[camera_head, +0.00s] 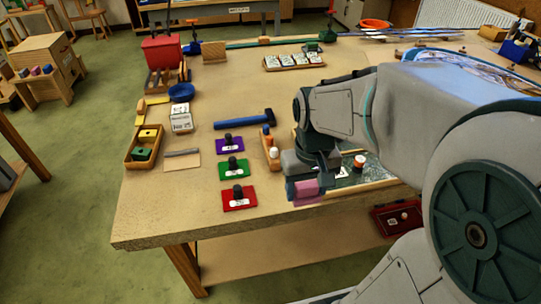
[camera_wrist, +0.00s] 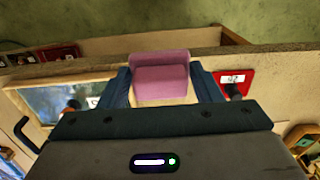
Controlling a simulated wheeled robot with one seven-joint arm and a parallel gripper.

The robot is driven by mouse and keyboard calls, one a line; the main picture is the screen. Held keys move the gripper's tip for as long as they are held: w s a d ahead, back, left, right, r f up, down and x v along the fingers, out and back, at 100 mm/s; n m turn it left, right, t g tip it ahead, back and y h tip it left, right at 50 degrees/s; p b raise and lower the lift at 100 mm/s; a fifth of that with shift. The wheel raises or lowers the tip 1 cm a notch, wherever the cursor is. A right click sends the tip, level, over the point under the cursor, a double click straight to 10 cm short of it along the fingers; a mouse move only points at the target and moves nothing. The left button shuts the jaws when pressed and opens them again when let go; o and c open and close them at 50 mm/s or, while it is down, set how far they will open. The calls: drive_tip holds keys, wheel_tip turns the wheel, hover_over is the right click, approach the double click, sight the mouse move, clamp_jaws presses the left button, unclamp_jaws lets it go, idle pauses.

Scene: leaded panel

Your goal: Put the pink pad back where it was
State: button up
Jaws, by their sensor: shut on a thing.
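The pink pad (camera_head: 306,189) is held in my gripper (camera_head: 303,188) near the table's front edge. In the wrist view the pink pad (camera_wrist: 160,77) sits between the two blue fingers of my gripper (camera_wrist: 161,88), which touch its sides. In the head view the pad is just left of the glass panel (camera_head: 352,178) in its wooden frame, and my arm covers part of that panel. Whether the pad touches the table beneath it cannot be told.
Purple (camera_head: 230,146), green (camera_head: 234,168) and red (camera_head: 239,198) plates with black knobs lie left of my gripper. A blue-handled hammer (camera_head: 244,120) and a small wooden rack (camera_head: 270,150) lie behind. A dark red tray (camera_head: 397,218) is below the table edge. The table's left front is bare.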

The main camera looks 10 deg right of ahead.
drive_tip(key=p, duration=0.1)
hover_over(283, 196)
wheel_tip(283, 196, down, 6)
drive_tip(key=shift+s+r, duration=0.15)
drive_tip(key=shift+r, duration=0.1)
drive_tip(key=shift+f, duration=2.1)
drive_tip(key=shift+f, duration=0.15)
drive_tip(key=shift+f, duration=0.15)
drive_tip(key=o, duration=0.9)
drive_tip(key=shift+o, duration=0.2)
drive_tip(key=shift+r, duration=0.2)
